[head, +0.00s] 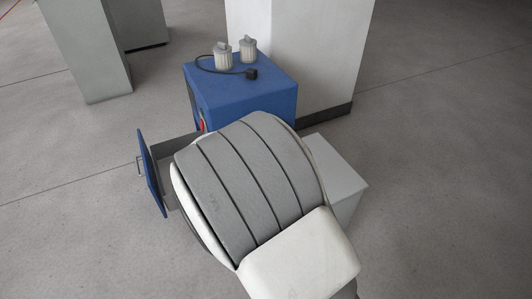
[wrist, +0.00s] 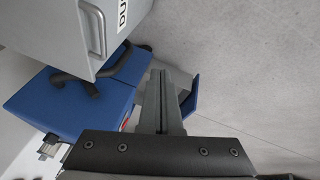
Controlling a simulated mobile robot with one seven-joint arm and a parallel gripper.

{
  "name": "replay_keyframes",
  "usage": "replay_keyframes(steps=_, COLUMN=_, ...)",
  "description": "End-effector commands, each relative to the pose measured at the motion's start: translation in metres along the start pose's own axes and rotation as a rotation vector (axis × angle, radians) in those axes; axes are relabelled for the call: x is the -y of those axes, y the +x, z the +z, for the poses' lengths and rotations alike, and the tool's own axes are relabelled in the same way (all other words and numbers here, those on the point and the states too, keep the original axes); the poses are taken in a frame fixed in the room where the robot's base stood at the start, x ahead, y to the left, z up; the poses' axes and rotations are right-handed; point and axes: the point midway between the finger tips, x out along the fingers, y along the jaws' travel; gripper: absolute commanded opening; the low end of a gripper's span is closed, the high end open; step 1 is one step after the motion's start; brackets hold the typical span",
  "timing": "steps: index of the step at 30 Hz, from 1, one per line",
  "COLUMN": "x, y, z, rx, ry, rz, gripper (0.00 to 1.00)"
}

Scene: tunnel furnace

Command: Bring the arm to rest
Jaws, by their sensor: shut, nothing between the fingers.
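My arm fills the middle of the head view, with its grey banded and white links bent in front of a blue cabinet (head: 250,100). The arm hides my gripper in that view. In the wrist view my gripper (wrist: 160,80) has its fingers together with nothing between them. The fingers point past the blue cabinet (wrist: 70,105). A grey box (wrist: 60,25) with a bar handle and a partly visible label is close at the upper left of that view.
A drawer with a blue front (head: 151,172) stands open left of the cabinet. Two pale ribbed canisters (head: 223,56) (head: 249,49) and a black cable (head: 222,70) sit on top. A white pillar (head: 315,50) rises behind.

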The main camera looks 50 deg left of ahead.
Motion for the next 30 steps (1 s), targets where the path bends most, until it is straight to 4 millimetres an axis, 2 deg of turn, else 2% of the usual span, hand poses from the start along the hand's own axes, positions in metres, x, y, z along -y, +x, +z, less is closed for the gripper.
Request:
replay_keyframes(steps=7, x=-0.004, y=-0.002, z=0.0, rx=0.0, ry=0.006, rz=0.001, gripper=0.0)
replay_keyframes(steps=11, x=-0.034, y=-0.019, z=0.004, rx=0.004, ry=0.065, rz=0.011, gripper=0.0)
replay_keyframes(steps=14, x=-0.08, y=-0.047, z=0.016, rx=0.012, ry=0.157, rz=0.027, gripper=0.0)
replay_keyframes(steps=17, x=-0.131, y=-0.083, z=0.037, rx=0.021, ry=0.267, rz=0.044, gripper=0.0)
replay_keyframes(steps=21, x=-0.192, y=-0.135, z=0.076, rx=0.031, ry=0.417, rz=0.069, gripper=0.0)
replay_keyframes(steps=24, x=-0.227, y=-0.172, z=0.109, rx=0.035, ry=0.519, rz=0.089, gripper=0.0)
replay_keyframes(steps=30, x=-0.274, y=-0.246, z=0.184, rx=0.041, ry=0.715, rz=0.132, gripper=0.0)
